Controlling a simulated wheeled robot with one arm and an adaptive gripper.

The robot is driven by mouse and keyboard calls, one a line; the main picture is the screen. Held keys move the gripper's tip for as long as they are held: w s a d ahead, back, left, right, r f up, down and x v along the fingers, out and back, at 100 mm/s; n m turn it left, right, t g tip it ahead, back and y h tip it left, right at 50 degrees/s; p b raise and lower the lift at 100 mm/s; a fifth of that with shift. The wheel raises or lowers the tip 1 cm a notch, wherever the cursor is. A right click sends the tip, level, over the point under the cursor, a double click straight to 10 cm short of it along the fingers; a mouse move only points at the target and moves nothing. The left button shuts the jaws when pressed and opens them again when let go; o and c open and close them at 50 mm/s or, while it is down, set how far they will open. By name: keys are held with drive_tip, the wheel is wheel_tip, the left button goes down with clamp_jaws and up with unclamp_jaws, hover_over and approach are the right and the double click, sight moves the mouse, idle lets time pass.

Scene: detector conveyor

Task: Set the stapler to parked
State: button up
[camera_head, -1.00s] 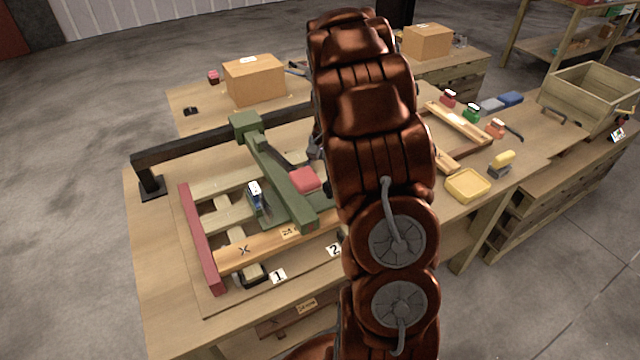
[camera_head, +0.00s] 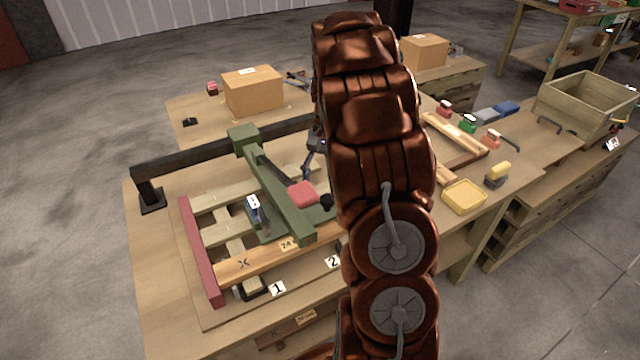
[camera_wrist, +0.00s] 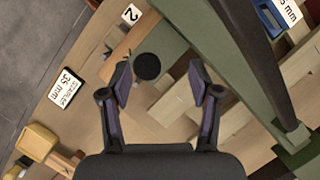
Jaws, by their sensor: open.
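The stapler looks to be the green gantry (camera_head: 275,185) over the wooden frame, with a red block (camera_head: 302,194) on its beam. A black round knob (camera_head: 327,202) stands by the beam's right side. In the wrist view the same knob (camera_wrist: 147,66) shows between and slightly beyond the fingertips of my open gripper (camera_wrist: 160,82). I see no finger touching it. A dark bar (camera_wrist: 250,50) and the green beam lie to the right. A label reading stapler 35 mm (camera_wrist: 67,87) lies at left. My arm hides much of the gantry's right side in the head view.
A black rail (camera_head: 225,145) runs behind the frame. Labels 1 (camera_head: 277,289) and 2 (camera_head: 333,262) lie along the front. A blue object (camera_head: 254,212) stands left of the beam. A yellow tray (camera_head: 463,197) is at right. A cardboard box (camera_head: 252,90) stands behind.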

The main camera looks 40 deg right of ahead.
drive_tip(key=p+v, duration=0.1)
drive_tip(key=v, duration=0.3)
drive_tip(key=shift+r, duration=0.15)
idle(0.4)
drive_tip(key=shift+s, duration=0.1)
idle(0.4)
